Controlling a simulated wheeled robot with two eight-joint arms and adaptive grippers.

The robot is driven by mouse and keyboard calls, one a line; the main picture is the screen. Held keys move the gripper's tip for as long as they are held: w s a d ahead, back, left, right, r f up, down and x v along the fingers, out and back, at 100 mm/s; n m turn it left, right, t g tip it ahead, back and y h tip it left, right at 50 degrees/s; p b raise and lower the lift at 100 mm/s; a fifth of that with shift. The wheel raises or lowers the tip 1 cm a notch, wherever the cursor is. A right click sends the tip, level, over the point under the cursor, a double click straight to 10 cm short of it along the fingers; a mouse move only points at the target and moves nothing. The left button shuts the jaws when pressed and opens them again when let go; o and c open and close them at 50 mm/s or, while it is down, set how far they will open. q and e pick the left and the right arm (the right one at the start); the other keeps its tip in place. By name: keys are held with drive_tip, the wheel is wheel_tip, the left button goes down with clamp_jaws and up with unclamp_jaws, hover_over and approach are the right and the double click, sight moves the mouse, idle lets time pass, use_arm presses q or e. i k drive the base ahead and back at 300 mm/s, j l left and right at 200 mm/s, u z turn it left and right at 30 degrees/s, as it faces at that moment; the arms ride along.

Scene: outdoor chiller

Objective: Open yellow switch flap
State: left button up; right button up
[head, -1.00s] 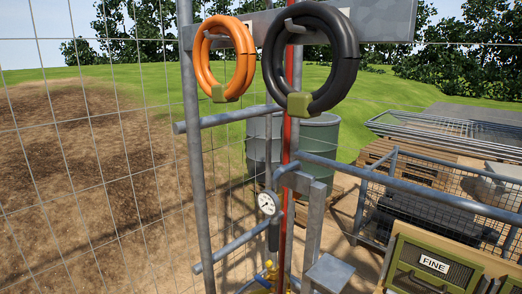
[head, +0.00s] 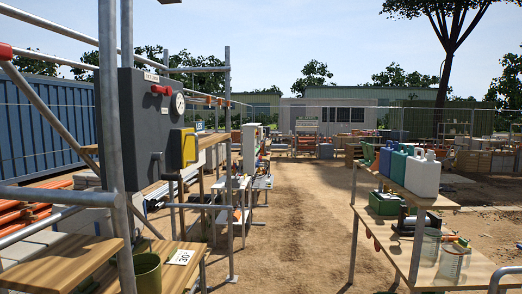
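The yellow switch flap (head: 183,148) is on the right part of a dark grey control box (head: 145,130) at the left of the head view. It appears as a yellow cover seen at an angle; I cannot tell for sure whether it is closed. The box also carries a red part (head: 161,90), a round gauge (head: 179,105) and a dark handle (head: 156,168). A scaffold pole stands in front of the box's left side. Neither of my grippers is in view.
A wooden shelf (head: 70,268) with a green bucket (head: 147,272) and a card marked 30 (head: 183,257) lies below the box. A sandy path (head: 290,235) runs clear ahead. A bench (head: 425,200) with several bottles stands right. Scaffold poles (head: 112,130) block the left.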

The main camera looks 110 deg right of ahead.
sight(189, 139)
drive_tip(key=z, duration=3.3)
drive_tip(key=i+l+u, duration=0.45)
drive_tip(key=i+l, duration=0.7)
drive_tip(key=i, duration=0.1)
